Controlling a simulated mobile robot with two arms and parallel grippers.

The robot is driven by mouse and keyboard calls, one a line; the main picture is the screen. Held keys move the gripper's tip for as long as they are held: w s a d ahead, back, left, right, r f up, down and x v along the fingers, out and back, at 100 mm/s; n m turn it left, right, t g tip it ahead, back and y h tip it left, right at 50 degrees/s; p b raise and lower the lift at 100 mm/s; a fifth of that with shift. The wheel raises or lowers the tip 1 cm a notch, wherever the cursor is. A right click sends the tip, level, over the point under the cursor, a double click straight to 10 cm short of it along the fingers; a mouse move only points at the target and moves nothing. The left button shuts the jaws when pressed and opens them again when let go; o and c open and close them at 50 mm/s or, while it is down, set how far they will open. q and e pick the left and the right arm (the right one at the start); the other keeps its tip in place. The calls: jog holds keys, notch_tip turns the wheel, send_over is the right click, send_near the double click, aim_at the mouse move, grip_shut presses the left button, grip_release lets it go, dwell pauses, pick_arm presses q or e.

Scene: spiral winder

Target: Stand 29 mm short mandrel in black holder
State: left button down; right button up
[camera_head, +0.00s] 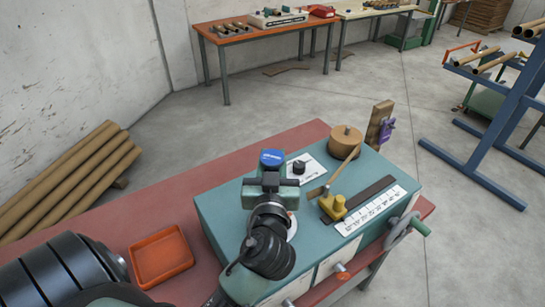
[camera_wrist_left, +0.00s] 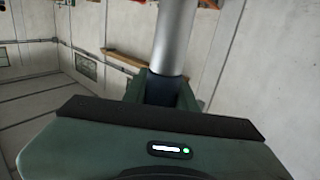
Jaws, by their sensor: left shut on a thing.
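My left gripper (camera_head: 270,180) is shut on the mandrel, above the teal top of the winder (camera_head: 225,208). The mandrel's blue end (camera_head: 271,158) shows at the gripper in the head view. Its silver shaft (camera_wrist_left: 175,38) rises from between the fingers in the left wrist view, with a dark band at the grip. A short black round piece (camera_head: 299,167), which looks like the black holder, stands on a white plate just right of the blue end, apart from it. My gripper hides part of the plate. My right gripper is not in view.
On the winder are a brown roll (camera_head: 346,137), a yellow block (camera_head: 333,207), a white scale (camera_head: 371,210) and a crank (camera_head: 402,228). An orange tray (camera_head: 161,256) lies on the red bench. Cardboard tubes (camera_head: 70,180) lie at left. A blue rack (camera_head: 487,120) stands at right.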

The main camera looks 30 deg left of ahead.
pick_arm(q)
jog(key=shift+f+b, duration=1.65)
jog(key=shift+f, duration=0.25)
jog(key=c, duration=1)
grip_release()
jog(key=shift+c, duration=0.2)
jog(key=shift+f, duration=0.1)
